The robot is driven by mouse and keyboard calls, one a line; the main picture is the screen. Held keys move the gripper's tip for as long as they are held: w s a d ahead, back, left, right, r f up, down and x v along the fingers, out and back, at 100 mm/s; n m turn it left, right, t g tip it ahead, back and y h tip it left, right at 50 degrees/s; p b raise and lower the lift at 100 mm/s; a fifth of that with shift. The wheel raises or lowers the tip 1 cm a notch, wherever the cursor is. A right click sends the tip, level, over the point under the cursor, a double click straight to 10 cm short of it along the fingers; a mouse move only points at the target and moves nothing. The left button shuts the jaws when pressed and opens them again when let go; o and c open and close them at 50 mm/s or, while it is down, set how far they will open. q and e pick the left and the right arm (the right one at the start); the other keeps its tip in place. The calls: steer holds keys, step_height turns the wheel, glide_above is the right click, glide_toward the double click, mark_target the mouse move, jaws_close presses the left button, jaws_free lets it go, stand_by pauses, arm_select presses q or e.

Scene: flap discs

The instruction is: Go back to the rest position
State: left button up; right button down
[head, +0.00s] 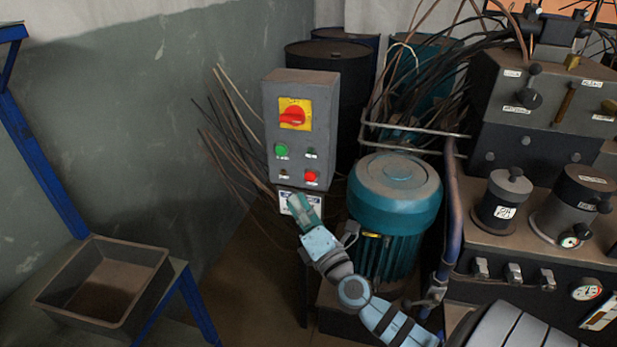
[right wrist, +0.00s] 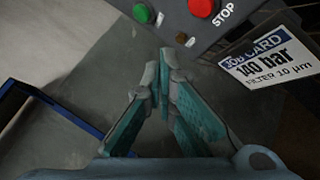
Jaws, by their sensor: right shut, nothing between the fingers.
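My right gripper (head: 297,203) is raised in front of the lower part of the grey control box in the head view. In the right wrist view the fingers of my right gripper (right wrist: 164,62) come together at the tips, shut and empty. The grey control box (head: 271,125) carries a red rotary switch (head: 292,114) on a yellow plate, a green button (head: 281,150) and a red button (head: 311,177). A job card (right wrist: 268,62) reading 140 bar hangs below the box. My left gripper is not in view.
A teal motor (head: 392,200) stands right of my right arm. Grey hydraulic equipment (head: 540,115) with knobs and gauges fills the right side. An open grey bin (head: 62,307) sits on a blue-legged stand at left. Loose cables (head: 233,160) hang beside the control box.

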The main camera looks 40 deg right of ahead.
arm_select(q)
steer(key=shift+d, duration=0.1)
